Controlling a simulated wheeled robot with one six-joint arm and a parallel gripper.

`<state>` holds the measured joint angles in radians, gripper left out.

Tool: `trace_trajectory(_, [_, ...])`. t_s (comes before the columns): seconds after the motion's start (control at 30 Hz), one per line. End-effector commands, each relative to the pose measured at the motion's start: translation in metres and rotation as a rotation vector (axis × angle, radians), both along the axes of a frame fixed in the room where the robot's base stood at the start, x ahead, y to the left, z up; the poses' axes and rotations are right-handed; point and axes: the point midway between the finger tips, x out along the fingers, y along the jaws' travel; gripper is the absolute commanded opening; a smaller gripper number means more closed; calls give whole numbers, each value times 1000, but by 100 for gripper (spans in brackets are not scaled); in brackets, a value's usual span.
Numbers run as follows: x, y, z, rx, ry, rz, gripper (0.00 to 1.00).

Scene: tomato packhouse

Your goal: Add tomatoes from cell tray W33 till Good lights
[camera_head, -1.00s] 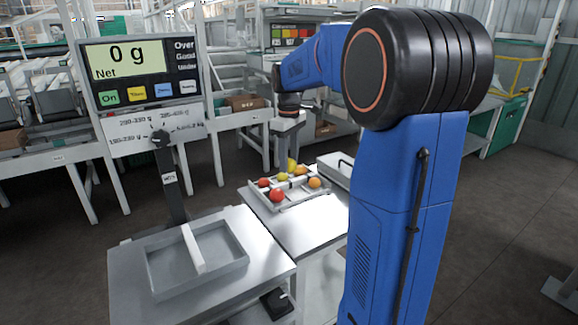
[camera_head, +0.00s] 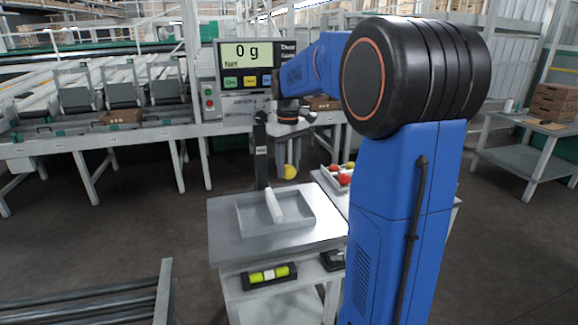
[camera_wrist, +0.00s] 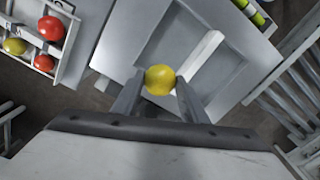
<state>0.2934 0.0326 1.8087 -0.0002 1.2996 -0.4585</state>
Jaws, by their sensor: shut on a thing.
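My gripper (camera_wrist: 160,92) is shut on a yellow tomato (camera_wrist: 160,79). In the head view the yellow tomato (camera_head: 291,172) hangs below my gripper (camera_head: 289,160), beyond the scale's back edge and above its level. The scale pan (camera_head: 243,222) is a grey tray with a pale divider (camera_head: 273,206) and is empty. The scale display (camera_head: 247,55) reads 0 g Net; I see no lit Good light. The cell tray (camera_head: 326,179) with red and yellow tomatoes stands right of the scale, partly behind my arm; it also shows in the wrist view (camera_wrist: 79,50).
A spirit-level-like yellow-green object (camera_head: 269,274) sits on the shelf under the scale table (camera_head: 330,229). Metal rails (camera_head: 90,300) lie at the lower left. A conveyor line (camera_head: 95,90) runs behind. A side table (camera_head: 530,160) with brown boxes (camera_head: 553,102) stands at right.

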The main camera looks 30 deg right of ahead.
Motion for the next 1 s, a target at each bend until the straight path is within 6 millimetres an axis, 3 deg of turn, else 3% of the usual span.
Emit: trace_trajectory(1.0, [0,0,-85,0,1,0,29])
